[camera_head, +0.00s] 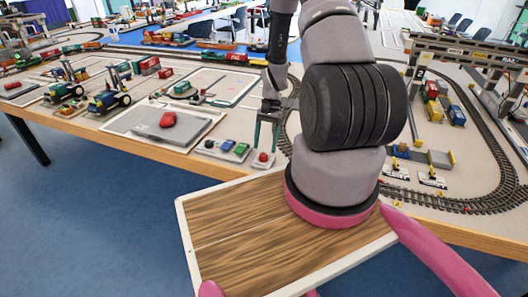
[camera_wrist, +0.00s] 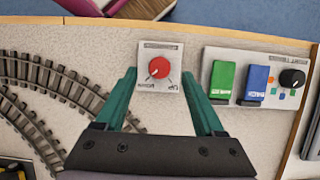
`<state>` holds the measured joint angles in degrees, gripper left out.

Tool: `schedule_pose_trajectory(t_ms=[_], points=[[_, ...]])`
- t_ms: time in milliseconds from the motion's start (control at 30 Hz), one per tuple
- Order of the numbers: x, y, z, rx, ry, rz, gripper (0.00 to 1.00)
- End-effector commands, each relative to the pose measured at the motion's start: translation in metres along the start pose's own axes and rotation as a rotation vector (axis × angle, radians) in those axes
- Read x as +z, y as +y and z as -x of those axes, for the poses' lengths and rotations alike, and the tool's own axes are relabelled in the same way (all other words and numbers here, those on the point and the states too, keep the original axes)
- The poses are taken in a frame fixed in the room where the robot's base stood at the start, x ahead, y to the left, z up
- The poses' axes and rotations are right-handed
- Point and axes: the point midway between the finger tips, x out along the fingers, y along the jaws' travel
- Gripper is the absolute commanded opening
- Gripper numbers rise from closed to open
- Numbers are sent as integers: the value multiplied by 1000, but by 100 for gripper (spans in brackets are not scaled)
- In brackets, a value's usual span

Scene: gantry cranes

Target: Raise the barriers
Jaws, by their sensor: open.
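A red round knob (camera_head: 263,157) sits on a small white plate near the table's front edge. In the wrist view the knob (camera_wrist: 159,68) lies between my fingers, with a white pointer mark turned to the lower left and small labels on the plate (camera_wrist: 150,84) too blurred to read. My gripper (camera_head: 265,147) points down over it. In the wrist view my gripper (camera_wrist: 160,76) is open, one green finger on each side of the plate, with gaps to the knob. Small white and yellow pieces (camera_head: 432,180) stand by the track at right; I cannot tell whether they are the barriers.
A control panel (camera_wrist: 212,56) with a green switch (camera_wrist: 222,79), a blue switch (camera_wrist: 257,84) and a black knob (camera_wrist: 292,79) lies right of the red knob. Curved track (camera_wrist: 60,85) lies to its left. A gantry crane (camera_head: 470,55) stands at the right.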

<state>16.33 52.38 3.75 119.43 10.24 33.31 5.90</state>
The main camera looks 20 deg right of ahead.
Motion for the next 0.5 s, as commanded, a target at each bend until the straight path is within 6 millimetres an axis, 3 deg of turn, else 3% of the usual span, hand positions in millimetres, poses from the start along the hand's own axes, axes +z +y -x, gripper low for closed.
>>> schedule_pose_trajectory(t_ms=[200,500], points=[[0,0,-26,0,-1,0,71],[0,0,-32,0,0,1,71]])
